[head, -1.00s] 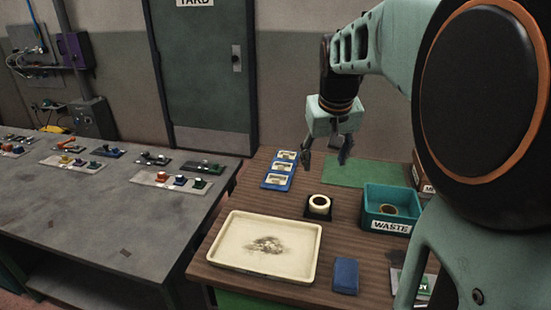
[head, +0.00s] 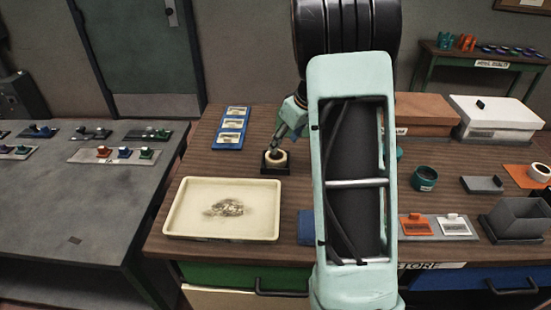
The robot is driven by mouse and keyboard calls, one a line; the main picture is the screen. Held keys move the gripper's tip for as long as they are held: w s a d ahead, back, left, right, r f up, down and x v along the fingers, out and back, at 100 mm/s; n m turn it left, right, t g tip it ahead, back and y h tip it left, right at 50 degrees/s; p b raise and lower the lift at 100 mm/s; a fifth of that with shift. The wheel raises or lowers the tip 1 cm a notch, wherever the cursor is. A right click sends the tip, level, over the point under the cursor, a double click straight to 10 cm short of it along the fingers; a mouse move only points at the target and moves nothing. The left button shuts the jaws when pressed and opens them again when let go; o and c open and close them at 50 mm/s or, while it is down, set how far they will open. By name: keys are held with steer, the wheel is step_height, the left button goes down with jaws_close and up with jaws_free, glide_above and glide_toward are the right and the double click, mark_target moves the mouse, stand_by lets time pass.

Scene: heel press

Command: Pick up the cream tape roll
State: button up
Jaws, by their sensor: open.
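The cream tape roll (head: 270,158) sits on a small black square base (head: 267,168) on the wooden table, behind the cream tray. My gripper (head: 275,150) is open and pointed down at the roll, with its fingers at or just above the roll's top. I cannot tell whether the fingers touch the roll or straddle it. My arm passes in front of the table just right of the roll.
A cream tray (head: 178,219) with a dark smudge lies in front. A blue card strip (head: 229,143) is left of the roll. A blue block (head: 305,228) is partly behind my arm. Several items stand right, including a dark green roll (head: 424,178) and a grey bin (head: 515,221).

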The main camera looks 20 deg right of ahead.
steer(key=shift+p+x, duration=0.75)
steer(key=shift+x, duration=3.05)
steer(key=shift+w+a, duration=0.15)
steer(key=c, duration=0.8)
